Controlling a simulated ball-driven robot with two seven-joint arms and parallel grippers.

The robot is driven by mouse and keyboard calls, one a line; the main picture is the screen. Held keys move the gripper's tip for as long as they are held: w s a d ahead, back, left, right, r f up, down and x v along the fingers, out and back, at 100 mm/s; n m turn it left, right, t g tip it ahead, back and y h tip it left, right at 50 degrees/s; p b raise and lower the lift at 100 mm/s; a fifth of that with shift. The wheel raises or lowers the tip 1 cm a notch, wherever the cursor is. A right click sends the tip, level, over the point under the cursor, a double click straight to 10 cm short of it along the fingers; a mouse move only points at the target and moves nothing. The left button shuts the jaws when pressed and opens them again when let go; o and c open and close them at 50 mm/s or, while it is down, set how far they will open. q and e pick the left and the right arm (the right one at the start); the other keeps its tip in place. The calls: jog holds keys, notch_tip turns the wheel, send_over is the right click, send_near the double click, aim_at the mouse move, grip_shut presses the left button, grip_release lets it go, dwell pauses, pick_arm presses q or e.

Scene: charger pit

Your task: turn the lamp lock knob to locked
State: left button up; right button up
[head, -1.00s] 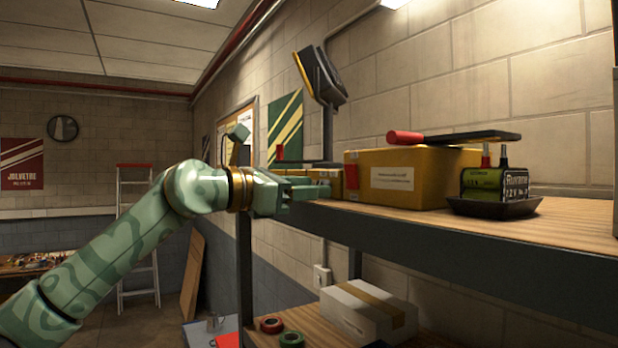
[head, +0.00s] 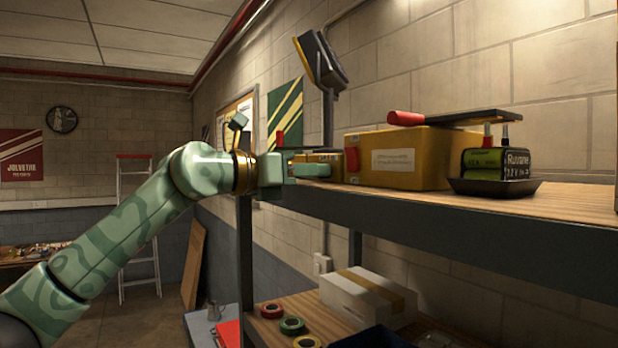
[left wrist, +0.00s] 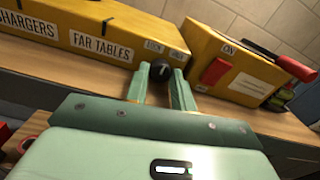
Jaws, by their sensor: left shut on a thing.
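The lamp lock knob (left wrist: 170,65) is a round black knob with a small pale mark, in front of a yellow box (left wrist: 95,28) in the left wrist view. My left gripper (left wrist: 162,88) is shut on the knob, one green finger on each side. Two small labels sit above the knob; the left one seems to read LOCK, the other is too small to read. Which label the mark points to is unclear. In the head view my left gripper (head: 308,171) reaches over the upper shelf and hides the knob. My right gripper is not in view.
A second yellow box (head: 400,160) with a red switch (left wrist: 214,71) stands close to the right of the gripper. A red-handled lever (head: 455,117) is above it, and a battery tray (head: 495,187) is further right. The lamp (head: 318,62) rises behind. The shelf's front edge (head: 450,230) is below.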

pick_arm(q)
jog(key=o, duration=1)
jog(key=b+v, duration=0.4)
jog(key=v, duration=1.2)
jog(key=shift+a+b, duration=0.2)
jog(key=shift+b, duration=0.15)
